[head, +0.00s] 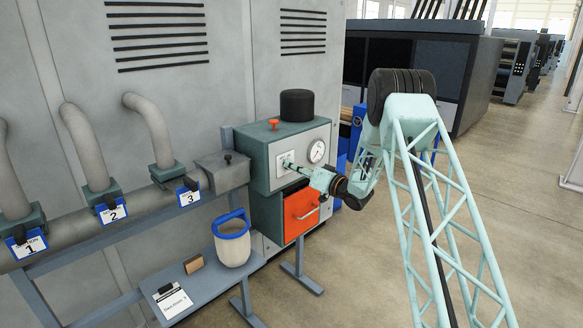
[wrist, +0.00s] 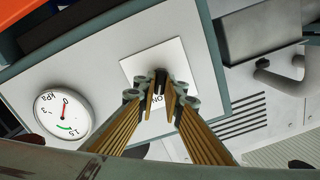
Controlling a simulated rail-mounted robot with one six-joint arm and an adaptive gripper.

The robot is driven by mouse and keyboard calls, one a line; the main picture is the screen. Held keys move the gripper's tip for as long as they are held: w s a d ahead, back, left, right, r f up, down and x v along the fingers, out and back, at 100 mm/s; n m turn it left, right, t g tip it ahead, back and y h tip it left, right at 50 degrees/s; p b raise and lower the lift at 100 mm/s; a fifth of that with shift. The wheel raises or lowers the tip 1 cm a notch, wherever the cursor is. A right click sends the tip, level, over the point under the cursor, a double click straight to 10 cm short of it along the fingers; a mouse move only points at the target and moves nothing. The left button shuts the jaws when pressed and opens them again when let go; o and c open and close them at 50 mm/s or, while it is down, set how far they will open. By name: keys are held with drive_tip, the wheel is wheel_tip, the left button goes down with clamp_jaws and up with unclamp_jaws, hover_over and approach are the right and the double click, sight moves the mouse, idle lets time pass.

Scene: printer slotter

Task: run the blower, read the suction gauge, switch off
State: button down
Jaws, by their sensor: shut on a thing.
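The blower unit (head: 258,160) is a teal box with a pale front panel, at the centre of the head view. My gripper (head: 288,165) reaches its panel from the right. In the wrist view my gripper (wrist: 160,93) is shut on a small black switch knob (wrist: 160,78) on a white square plate (wrist: 136,66). A label reading ON, upside down, shows between the fingers; the fingers hide part of the knob and plate. The round suction gauge (head: 317,151) is right of the switch; in the wrist view its dial (wrist: 63,115) shows a red needle near 0, a green arc and kPa.
A grey duct (head: 75,229) with stub pipes and tags 1, 2 and 3 runs left. An orange-red drawer (head: 301,211) sits below the panel. Open floor lies right.

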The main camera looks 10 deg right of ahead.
drive_tip(key=shift+n+b, duration=0.6)
drive_tip(key=shift+b, duration=0.4)
drive_tip(key=shift+s+a+n+b, duration=0.1)
drive_tip(key=shift+a+n+b, duration=0.05)
drive_tip(key=shift+n+b, duration=5.9)
drive_tip(key=shift+m+b, duration=0.65)
drive_tip(key=shift+b, duration=0.2)
drive_tip(key=c, duration=2.7)
unclamp_jaws()
